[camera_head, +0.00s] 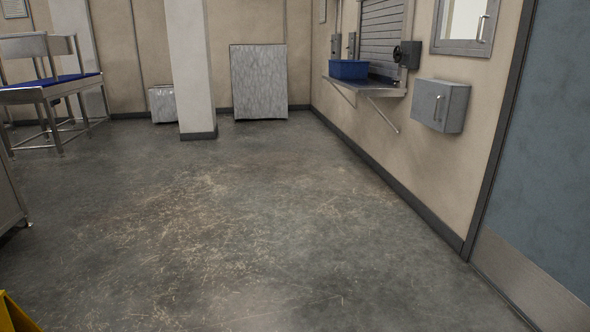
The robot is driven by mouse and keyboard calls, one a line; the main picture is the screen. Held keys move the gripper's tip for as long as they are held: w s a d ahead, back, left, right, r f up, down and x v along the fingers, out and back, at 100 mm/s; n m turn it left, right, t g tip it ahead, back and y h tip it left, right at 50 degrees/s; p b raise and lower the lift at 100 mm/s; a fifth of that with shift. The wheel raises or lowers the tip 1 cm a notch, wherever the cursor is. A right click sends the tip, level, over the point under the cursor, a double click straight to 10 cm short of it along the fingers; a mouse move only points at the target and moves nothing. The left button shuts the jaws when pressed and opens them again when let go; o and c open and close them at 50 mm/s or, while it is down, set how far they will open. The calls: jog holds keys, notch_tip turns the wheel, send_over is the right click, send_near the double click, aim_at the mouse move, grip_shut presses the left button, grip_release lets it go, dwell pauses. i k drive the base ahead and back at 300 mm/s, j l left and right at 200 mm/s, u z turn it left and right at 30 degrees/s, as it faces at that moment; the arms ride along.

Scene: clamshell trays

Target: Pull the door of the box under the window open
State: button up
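The box (440,105) is a grey metal cabinet fixed to the right wall. It is below the framed window (467,24). Its door faces the room and looks shut. A small vertical light handle (437,108) is on the door. The box is some way off across the floor. My gripper is not in view.
Bare concrete floor (230,220) is free up to the right wall. A blue door (545,140) is at right. A counter shelf (365,85) with a blue bin (348,69) juts from the wall beyond the box. A pillar (190,60) and steel table (45,92) stand left.

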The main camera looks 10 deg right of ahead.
aim_at(430, 100)
jog(key=i+z, duration=0.3)
jog(key=i, duration=0.35)
jog(key=i+j+z, duration=0.15)
jog(key=i+z, duration=0.15)
jog(key=i, duration=0.35)
jog(key=i+l+z, duration=0.1)
jog(key=i+z, duration=0.25)
jog(key=i, duration=0.3)
jog(key=i+j+z, duration=0.1)
jog(key=i+z, duration=0.3)
jog(key=i, duration=0.25)
jog(key=i+l, duration=0.1)
jog(key=i, duration=0.35)
jog(key=i+l+u, duration=0.15)
jog(key=i, duration=0.25)
jog(key=i+l, duration=0.1)
jog(key=i, duration=0.35)
jog(key=j+u, duration=0.05)
